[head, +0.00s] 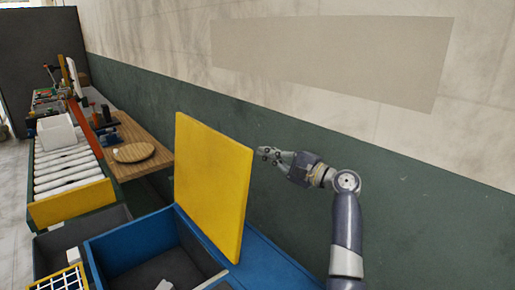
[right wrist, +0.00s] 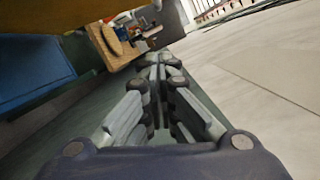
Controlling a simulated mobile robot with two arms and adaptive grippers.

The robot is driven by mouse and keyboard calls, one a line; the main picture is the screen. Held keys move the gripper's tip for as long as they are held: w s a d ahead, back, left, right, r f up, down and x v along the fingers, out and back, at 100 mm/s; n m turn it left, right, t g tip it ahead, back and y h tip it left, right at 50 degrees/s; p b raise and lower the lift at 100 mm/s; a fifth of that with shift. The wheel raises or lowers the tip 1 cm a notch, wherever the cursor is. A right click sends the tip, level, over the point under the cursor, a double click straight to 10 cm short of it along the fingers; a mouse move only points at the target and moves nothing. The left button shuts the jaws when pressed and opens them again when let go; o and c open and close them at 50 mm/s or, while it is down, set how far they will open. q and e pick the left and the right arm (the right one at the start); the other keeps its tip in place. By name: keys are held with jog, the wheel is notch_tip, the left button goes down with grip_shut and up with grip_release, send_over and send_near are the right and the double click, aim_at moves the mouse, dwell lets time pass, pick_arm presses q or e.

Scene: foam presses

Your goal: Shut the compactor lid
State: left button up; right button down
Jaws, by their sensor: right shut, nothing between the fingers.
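The compactor lid (head: 210,185) is a yellow flat panel standing open, nearly upright, on the blue compactor body (head: 135,242). The body is an open box with a dark inside and a few pale pieces in it. My right gripper (head: 262,154) is shut and empty. It is just to the right of the lid's upper part, on its back side; I cannot tell whether it touches. In the right wrist view the shut fingers (right wrist: 158,78) point forward, and the yellow lid (right wrist: 50,14) fills the top left. My left gripper is out of view.
A roller conveyor (head: 68,165) with a yellow end and a white block stands at the left. A wooden table (head: 130,135) with a round board (head: 134,152) is behind the compactor. A green and pale wall (head: 300,150) runs close along the right.

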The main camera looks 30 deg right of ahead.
pick_arm(q)
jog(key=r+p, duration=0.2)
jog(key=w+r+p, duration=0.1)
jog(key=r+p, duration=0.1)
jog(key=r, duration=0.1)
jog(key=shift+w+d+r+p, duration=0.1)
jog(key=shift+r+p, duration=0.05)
jog(key=shift+p, duration=0.2)
pick_arm(e)
jog(key=w+a+r, duration=0.2)
jog(key=w+a, duration=0.4)
jog(key=w, duration=0.1)
jog(key=shift+a, duration=0.3)
jog(key=shift+w+a+r, duration=0.1)
